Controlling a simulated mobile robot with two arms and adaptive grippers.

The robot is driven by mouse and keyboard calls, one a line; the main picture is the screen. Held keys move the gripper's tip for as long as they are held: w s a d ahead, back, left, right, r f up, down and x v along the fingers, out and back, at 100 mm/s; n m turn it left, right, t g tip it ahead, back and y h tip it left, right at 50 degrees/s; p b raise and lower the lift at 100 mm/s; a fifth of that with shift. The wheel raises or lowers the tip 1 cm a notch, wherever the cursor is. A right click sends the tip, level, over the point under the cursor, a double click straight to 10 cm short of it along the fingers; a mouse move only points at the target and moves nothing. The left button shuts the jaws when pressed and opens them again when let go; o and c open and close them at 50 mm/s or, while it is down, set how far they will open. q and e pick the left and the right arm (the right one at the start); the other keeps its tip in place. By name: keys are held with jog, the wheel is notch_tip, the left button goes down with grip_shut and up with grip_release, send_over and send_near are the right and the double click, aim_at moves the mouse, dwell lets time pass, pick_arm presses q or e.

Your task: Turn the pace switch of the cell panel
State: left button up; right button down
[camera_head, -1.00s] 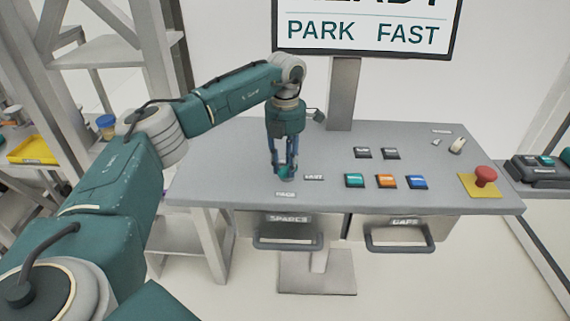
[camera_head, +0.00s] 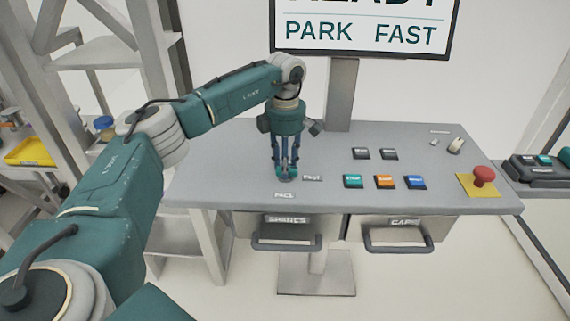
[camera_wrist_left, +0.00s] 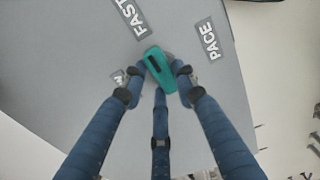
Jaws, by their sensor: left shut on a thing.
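The pace switch is a teal knob with a dark line on top, seen from above in the left wrist view (camera_wrist_left: 160,70). In the head view it shows low between my fingers (camera_head: 287,174). Its PACE label (camera_head: 284,195) lies in front of it and its FAST label (camera_head: 312,178) to its right; a third label is mostly hidden by a finger. My left gripper (camera_head: 286,168) points down at the panel (camera_head: 230,170), its blue fingers shut on the knob. My right gripper is not in view.
Teal, orange (camera_head: 385,181) and blue (camera_head: 415,183) buttons lie to the right, with two dark buttons behind. A red mushroom button (camera_head: 483,176) sits at the right on a yellow plate. A screen reading PARK FAST (camera_head: 362,33) stands behind. Two drawers hang below.

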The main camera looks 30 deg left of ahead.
pick_arm(q)
jog(key=shift+w+r+m, duration=0.1)
jog(key=shift+r+m, duration=0.05)
jog(key=shift+m, duration=0.15)
jog(key=o, duration=1.2)
jog(key=shift+c, duration=0.2)
notch_tip(320, 180, up, 12)
